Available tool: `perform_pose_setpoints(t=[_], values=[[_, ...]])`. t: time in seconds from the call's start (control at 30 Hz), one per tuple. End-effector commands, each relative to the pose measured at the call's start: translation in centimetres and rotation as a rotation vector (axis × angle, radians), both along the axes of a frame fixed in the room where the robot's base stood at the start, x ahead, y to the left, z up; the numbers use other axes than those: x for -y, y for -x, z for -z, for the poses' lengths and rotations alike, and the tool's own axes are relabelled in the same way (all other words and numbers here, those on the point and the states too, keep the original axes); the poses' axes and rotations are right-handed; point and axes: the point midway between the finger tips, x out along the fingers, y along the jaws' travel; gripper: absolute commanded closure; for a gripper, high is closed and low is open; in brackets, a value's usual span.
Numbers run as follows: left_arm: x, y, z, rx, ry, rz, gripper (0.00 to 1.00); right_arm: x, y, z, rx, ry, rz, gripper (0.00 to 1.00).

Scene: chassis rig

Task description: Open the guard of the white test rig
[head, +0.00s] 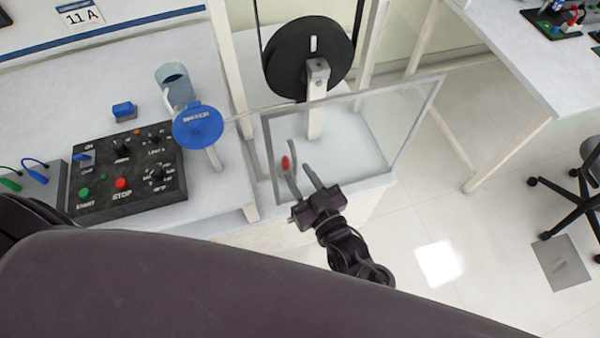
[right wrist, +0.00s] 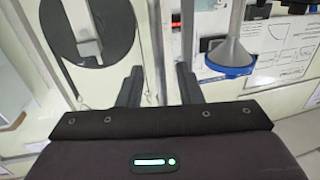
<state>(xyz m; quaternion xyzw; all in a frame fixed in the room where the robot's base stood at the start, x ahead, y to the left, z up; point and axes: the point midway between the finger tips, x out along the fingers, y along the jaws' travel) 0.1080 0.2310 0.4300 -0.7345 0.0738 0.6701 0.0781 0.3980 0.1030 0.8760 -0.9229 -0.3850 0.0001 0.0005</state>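The guard (head: 405,150) is a clear panel with a thin grey frame, standing in front of the white test rig's black wheel (head: 285,75). A small red part (head: 286,162) shows near the panel's left side. My right gripper (head: 297,170) is in front of the panel's lower left part, beside the red part, with its fingers apart. In the right wrist view the open fingers (right wrist: 159,82) have thin upright bars (right wrist: 157,45) beyond and between them. Nothing is seen held; whether a finger touches the guard cannot be told. My left gripper is not in view.
A black control box (head: 125,178) with green and red buttons sits on the left bench. Floor on the right is open, with a chair (head: 575,190) at the edge.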

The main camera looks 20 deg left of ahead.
Motion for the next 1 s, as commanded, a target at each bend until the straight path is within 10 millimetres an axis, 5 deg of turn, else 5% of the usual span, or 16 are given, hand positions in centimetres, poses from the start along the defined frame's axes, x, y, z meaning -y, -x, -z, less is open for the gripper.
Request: perform_pose_setpoints(t=[0.33, 0.6, 1.0], values=[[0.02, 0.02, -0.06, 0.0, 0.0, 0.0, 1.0, -0.36, -0.34, 0.04, -0.001, 0.001, 0.0, 0.69], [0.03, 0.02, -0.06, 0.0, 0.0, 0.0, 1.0, -0.34, -0.34, 0.05, -0.001, 0.001, 0.0, 1.0], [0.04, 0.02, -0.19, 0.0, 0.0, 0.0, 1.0, -0.11, -0.09, 0.05, -0.001, 0.002, -0.014, 1.0]])
